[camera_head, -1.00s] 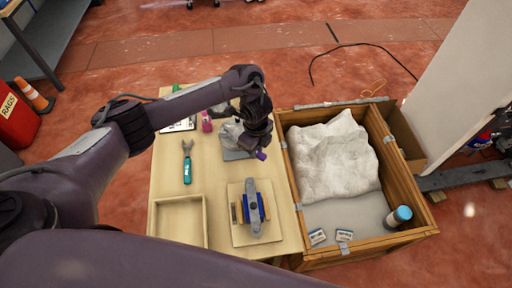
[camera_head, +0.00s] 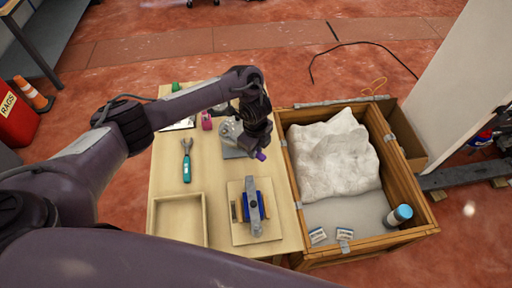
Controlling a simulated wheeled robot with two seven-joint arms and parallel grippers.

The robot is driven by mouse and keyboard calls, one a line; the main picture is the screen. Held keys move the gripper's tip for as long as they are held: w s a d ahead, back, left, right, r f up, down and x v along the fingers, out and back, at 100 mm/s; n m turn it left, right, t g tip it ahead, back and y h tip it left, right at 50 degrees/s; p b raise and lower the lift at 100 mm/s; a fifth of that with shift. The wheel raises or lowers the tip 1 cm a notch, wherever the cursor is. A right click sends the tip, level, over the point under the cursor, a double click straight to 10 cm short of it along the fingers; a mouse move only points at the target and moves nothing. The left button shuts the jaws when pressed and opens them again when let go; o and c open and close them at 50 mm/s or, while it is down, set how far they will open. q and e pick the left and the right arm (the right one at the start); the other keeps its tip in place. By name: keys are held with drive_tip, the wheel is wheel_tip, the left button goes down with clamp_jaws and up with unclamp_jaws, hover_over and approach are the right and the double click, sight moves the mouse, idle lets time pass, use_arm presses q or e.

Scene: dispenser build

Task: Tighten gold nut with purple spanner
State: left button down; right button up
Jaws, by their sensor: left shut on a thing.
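My left gripper (camera_head: 256,147) hangs over the right edge of the wooden table, beside a clear and grey dispenser (camera_head: 228,132) on a grey base. It is shut on a purple piece (camera_head: 261,156), probably the purple spanner; only a small end of it shows below the fingers. The gripper and wrist cover part of the dispenser. I cannot make out the gold nut; it may be hidden behind the gripper. My right gripper is not in view.
On the table (camera_head: 216,165) lie a teal-handled tool (camera_head: 187,165), a pink object (camera_head: 206,120), an empty wooden tray (camera_head: 178,221) and a blue and grey fixture on a board (camera_head: 254,209). A wooden crate (camera_head: 294,206) with a white sack (camera_head: 330,160) stands close on the right.

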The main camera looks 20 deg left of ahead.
use_arm(q)
drive_tip(key=shift+s+a+m+p, duration=0.15)
drive_tip(key=shift+s+a+m, duration=0.15)
drive_tip(key=shift+s+m, duration=0.25)
drive_tip(key=shift+s+a+m+p, duration=0.15)
drive_tip(key=shift+s+a+m, duration=0.1)
drive_tip(key=shift+s+m, duration=0.25)
drive_tip(key=shift+s+a+m, duration=0.75)
drive_tip(key=shift+s+m, duration=0.3)
drive_tip(key=shift+s, duration=0.05)
drive_tip(key=shift+s+a, duration=0.1)
drive_tip(key=shift+s+a+m, duration=0.8)
drive_tip(key=shift+a+m, duration=0.05)
drive_tip(key=shift+m, duration=0.35)
drive_tip(key=shift+a+b, duration=0.1)
drive_tip(key=shift+b, duration=0.2)
